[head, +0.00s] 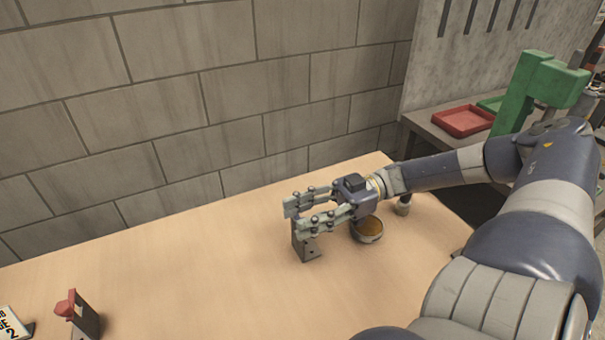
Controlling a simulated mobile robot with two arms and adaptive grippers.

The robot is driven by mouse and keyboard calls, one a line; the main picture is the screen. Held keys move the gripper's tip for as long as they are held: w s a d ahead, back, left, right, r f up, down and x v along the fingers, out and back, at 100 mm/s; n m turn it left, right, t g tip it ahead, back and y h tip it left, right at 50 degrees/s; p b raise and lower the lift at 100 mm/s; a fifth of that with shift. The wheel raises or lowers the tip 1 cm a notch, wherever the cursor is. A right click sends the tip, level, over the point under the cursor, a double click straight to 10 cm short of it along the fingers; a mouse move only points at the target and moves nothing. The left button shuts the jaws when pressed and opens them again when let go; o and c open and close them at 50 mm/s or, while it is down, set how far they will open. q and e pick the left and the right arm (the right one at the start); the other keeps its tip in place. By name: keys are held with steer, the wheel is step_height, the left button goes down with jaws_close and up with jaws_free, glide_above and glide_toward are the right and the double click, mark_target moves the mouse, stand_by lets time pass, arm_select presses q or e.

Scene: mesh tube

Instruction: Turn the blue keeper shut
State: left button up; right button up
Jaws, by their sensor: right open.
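My right gripper (296,217) is open, and its fingers point left at the top of a small grey upright bracket (309,249) on the table. The fingers cover the bracket's top, so I cannot make out a blue keeper there or anywhere else in view. I cannot tell whether the fingers touch the bracket. A similar grey bracket (90,322) with a red keeper (66,303) stands at the lower left. My left gripper is not in view.
A round tin (367,231) with a brownish-yellow inside stands right of the bracket, close under my right wrist. A small grey cylinder (403,207) is beyond it. A card with coloured print (13,325) lies at the left edge. The wooden table (190,255) is clear between the brackets.

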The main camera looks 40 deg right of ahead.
steer(key=shift+w+a+r, duration=0.1)
steer(key=shift+a+r, duration=0.05)
steer(key=shift+r, duration=3.9)
